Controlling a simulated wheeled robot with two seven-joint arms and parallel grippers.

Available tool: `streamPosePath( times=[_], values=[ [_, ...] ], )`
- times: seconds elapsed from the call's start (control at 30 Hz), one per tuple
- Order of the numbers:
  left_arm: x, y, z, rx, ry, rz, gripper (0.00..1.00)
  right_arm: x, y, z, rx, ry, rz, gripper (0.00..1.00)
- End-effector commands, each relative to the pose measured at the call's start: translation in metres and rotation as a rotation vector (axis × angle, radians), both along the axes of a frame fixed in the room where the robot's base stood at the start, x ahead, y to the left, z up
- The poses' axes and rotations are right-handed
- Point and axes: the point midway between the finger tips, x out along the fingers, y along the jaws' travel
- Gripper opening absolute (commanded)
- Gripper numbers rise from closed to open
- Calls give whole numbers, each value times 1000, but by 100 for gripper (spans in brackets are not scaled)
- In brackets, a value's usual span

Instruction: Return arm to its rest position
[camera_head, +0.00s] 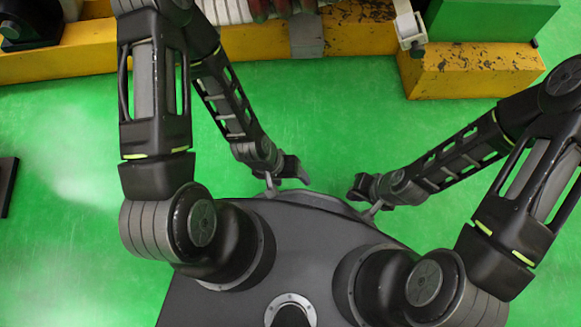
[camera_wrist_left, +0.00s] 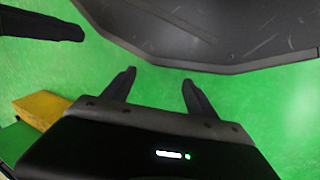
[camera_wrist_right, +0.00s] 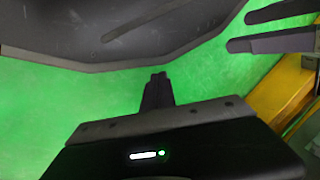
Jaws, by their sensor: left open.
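My left gripper (camera_head: 288,175) hangs low at the front edge of my own dark base. In the left wrist view its two fingers (camera_wrist_left: 157,80) are apart, with only green floor between them. My right gripper (camera_head: 366,195) hangs low to the right of it, with a gap between the two. In the right wrist view its fingers (camera_wrist_right: 158,78) are together with nothing visible between them. Both arms are bent back toward my body. The left gripper's fingers also show at the upper right of the right wrist view (camera_wrist_right: 275,30).
A yellow worn frame (camera_head: 70,52) runs along the top, with a separate yellow block (camera_head: 470,72) at the right and a green box (camera_head: 490,18) behind it. A dark object (camera_head: 30,20) stands at the top left. The green floor (camera_head: 330,110) between is clear.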

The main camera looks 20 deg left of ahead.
Motion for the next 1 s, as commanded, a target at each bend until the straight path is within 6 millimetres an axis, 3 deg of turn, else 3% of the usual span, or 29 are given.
streamPosePath(
  times=[0.27, 0.47, 0.57, 0.9, 1.0],
  values=[
    [2, 0, 3, 0, -3, -3, 67, 0, 0, 3, 0, 0, 0, 0],
    [1, -1, 39, -3, -1, -7, 67, -1, 1, 39, 2, 3, 3, 0],
    [-1, -3, 74, -5, 1, -12, 67, -3, 3, 73, 5, 5, 8, 0],
    [-9, -12, 220, -18, 14, -32, 67, -11, 12, 219, 18, 19, 29, 0],
    [-11, -14, 253, -22, 18, -38, 67, -14, 14, 252, 22, 23, 34, 0]
  ],
)
